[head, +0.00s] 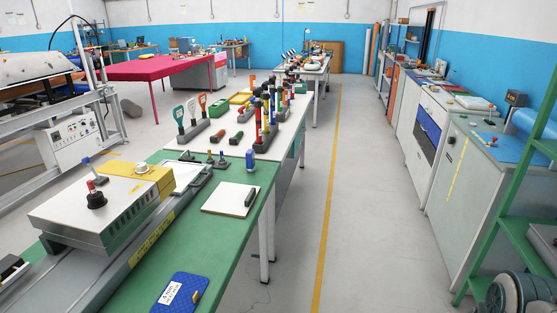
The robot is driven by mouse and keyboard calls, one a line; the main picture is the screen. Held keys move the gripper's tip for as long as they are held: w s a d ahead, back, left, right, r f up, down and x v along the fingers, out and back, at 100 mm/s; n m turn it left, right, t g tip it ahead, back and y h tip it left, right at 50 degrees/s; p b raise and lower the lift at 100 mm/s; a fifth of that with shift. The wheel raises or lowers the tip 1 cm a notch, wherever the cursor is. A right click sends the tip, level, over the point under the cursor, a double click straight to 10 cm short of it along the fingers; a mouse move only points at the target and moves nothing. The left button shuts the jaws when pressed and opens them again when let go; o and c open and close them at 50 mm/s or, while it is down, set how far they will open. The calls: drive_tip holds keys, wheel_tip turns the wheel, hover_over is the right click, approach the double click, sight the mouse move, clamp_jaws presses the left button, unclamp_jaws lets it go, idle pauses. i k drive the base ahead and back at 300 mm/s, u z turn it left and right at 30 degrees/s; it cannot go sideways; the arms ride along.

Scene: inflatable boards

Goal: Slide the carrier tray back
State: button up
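A long grey machine lies along the left of the green workbench (215,245). Its pale metal housing (120,205) carries a red-and-black knob (96,196). A yellow block (148,184) with a pale knob sits against the housing's far side. A flat whitish plate, which looks like the carrier tray (190,174), sticks out beyond the yellow block at the far end, with a dark bar along its right edge. Its near part is hidden behind the block and housing, so I cannot tell how far it reaches under them. My gripper is not in view.
Upright colored-handled tools (262,125) crowd the white table beyond. The floor aisle (345,200) right of the bench is clear.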

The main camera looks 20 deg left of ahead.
sight(186, 173)
drive_tip(key=u, duration=0.4)
drive_tip(key=i, duration=1.25)
drive_tip(key=u, duration=1)
drive_tip(key=i, duration=0.25)
drive_tip(key=u, duration=0.2)
